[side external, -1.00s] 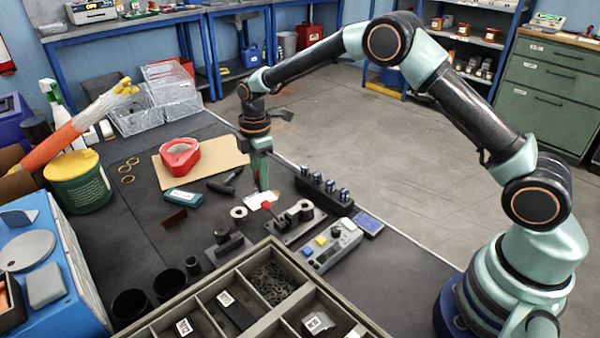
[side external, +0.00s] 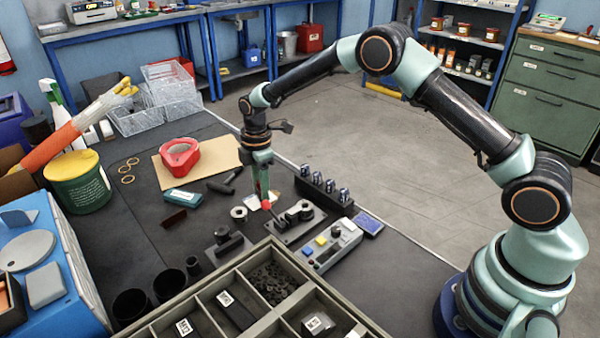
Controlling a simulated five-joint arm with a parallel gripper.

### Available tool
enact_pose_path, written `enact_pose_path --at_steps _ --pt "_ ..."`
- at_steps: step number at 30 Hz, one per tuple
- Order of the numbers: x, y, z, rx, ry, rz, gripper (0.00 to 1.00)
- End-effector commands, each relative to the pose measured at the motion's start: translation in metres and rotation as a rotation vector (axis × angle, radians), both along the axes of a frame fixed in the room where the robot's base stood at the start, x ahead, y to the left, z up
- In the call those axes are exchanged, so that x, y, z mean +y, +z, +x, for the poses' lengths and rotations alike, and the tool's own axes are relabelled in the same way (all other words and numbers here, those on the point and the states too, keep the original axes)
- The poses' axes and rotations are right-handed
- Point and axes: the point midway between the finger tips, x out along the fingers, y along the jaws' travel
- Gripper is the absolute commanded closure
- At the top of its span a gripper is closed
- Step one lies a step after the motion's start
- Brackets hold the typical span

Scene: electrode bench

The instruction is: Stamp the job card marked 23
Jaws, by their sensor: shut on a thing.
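My gripper (side external: 262,189) points straight down over the bench mat. It is shut on a slim, reddish thing that looks like the stamp, mostly hidden by the fingers. I cannot tell whether the held thing touches the card.
The dark fixture (side external: 290,229) with round parts is just right of the gripper. A grey box with coloured buttons (side external: 331,247) and a divided tray (side external: 262,327) are nearer. A red tape-like holder (side external: 180,156) sits on cardboard (side external: 218,152).

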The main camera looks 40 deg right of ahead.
Motion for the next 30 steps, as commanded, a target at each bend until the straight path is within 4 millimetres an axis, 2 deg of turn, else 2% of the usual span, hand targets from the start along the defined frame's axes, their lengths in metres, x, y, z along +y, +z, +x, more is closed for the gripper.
enact_pose_path --at_steps 30 --pt "0.0000 -0.0085 0.0000 0.000 0.000 0.000 0.94"
